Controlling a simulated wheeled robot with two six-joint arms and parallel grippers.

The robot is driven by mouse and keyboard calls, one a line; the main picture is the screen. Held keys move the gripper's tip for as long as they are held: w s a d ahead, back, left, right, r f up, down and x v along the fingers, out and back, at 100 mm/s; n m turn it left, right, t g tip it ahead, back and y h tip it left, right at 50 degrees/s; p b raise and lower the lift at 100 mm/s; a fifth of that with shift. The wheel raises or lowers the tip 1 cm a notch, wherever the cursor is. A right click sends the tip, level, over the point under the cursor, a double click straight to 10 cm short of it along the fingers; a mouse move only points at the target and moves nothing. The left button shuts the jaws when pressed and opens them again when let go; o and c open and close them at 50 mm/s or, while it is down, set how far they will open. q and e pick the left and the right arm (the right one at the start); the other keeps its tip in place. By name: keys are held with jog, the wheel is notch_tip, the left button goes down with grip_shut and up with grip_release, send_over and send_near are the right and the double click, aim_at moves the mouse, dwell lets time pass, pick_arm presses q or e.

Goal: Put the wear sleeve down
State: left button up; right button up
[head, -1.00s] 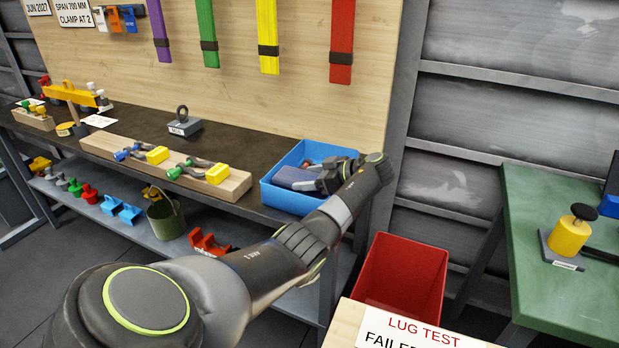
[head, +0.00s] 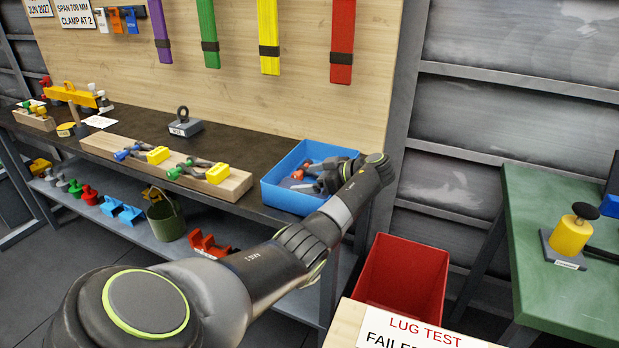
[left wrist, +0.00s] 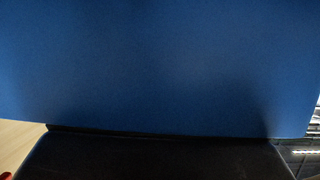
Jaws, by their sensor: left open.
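My left gripper (head: 328,181) is open, reaching down over the blue bin (head: 283,196) at the right end of the dark bench. Its wrist hides the right part of the bin. Inside the bin, small red and grey parts (head: 300,171) show left of the gripper. I cannot pick out the wear sleeve for certain; it may be among these parts or hidden behind the gripper. In the left wrist view a plain blue surface fills most of the picture, above a dark band; no fingertips show clearly. My right gripper is not in view.
A wooden beam (head: 232,184) with yellow-ended clamps lies left of the bin. A grey ringed weight (head: 185,127) stands behind it. A red bin (head: 404,277) stands lower right, near a green table (head: 545,290). Coloured straps hang on the board above.

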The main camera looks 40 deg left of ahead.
pick_arm(q)
jog(key=shift+s+d+f+p, duration=0.15)
jog(key=shift+f+p, duration=0.15)
jog(key=shift+r+p, duration=0.35)
jog(key=shift+p, duration=0.05)
jog(key=v, duration=0.2)
jog(key=b+v, duration=0.1)
jog(key=v, duration=0.1)
jog(key=b+v, duration=0.1)
jog(key=v, duration=0.1)
jog(key=shift+w+d+f, duration=0.1)
jog(key=shift+w+f, duration=0.1)
jog(key=shift+w, duration=0.15)
jog(key=shift+r+p+v, duration=0.2)
jog(key=shift+p+v, duration=0.4)
jog(key=shift+v, duration=0.85)
jog(key=shift+r+p+v, duration=0.2)
jog(key=shift+p+v, duration=0.35)
jog(key=shift+v, duration=0.85)
jog(key=shift+s+f, duration=0.1)
